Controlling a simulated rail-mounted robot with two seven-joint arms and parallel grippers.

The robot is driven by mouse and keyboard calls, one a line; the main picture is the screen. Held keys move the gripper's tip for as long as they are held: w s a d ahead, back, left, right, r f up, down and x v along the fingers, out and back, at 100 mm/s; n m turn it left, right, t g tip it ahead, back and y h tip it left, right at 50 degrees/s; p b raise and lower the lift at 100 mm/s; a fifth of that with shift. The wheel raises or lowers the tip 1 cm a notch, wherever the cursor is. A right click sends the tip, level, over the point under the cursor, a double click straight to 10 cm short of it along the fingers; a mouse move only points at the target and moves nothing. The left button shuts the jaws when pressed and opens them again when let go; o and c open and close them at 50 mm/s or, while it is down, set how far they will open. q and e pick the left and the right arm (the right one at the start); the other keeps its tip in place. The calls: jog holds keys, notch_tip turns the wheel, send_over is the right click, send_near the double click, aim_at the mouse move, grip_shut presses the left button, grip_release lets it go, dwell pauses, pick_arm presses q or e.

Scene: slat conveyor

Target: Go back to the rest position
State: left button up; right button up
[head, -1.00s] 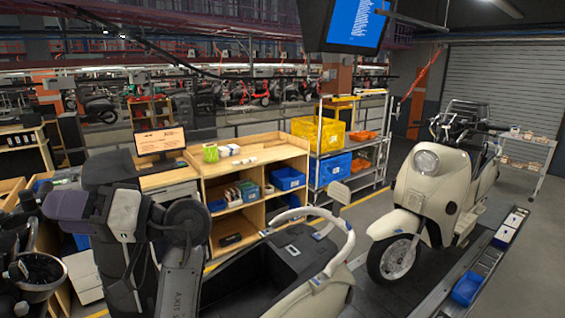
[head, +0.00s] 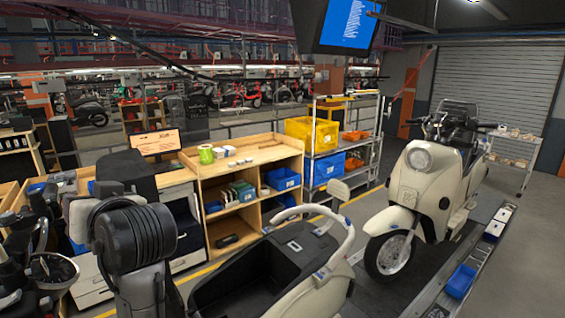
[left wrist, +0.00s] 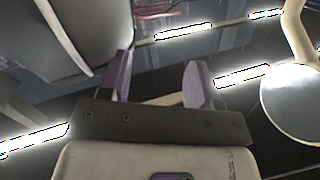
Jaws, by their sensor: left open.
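My left gripper (left wrist: 158,82) shows in the left wrist view with its two purple fingers well apart and nothing between them. In the head view my left arm stands folded in the left foreground, and I cannot make out its gripper there. My right gripper is in neither view. A cream scooter body (head: 318,293) with an open black well is in the front middle of the head view, to the right of my arm. A complete cream scooter (head: 422,195) stands further right.
A wooden workbench (head: 205,175) with blue bins stands behind my arm. A metal rack (head: 312,190) holds a yellow crate (head: 312,132). A blue tray (head: 461,281) lies on the rail at the right. A round pale part (left wrist: 292,105) is near the gripper at the right in the left wrist view.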

pick_arm(q)
jog(key=s+d+f+m+t+h+p, duration=0.1)
jog(key=s+d+f+m+h+p, duration=0.15)
jog(key=d+f+h, duration=0.35)
jog(key=s+d+f+m+t+h+p, duration=0.1)
jog(key=s+d+f+m+t+h, duration=0.2)
jog(key=f, duration=0.4)
jog(key=s+d+f+m+h+p, duration=0.1)
jog(key=d+f+m+h+p, duration=0.15)
jog(key=f+m+h, duration=0.35)
jog(key=s+f+g+p, duration=0.2)
jog(key=s+f+g, duration=0.2)
jog(key=s+f, duration=0.7)
jog(key=s+f+n+g+p, duration=0.1)
jog(key=s+f+g+p, duration=0.2)
jog(key=s+f, duration=0.9)
jog(key=s+g, duration=0.2)
jog(key=s, duration=0.3)
jog(key=shift+a+f+g+y+p, duration=0.25)
jog(key=shift+g+y+p, duration=0.05)
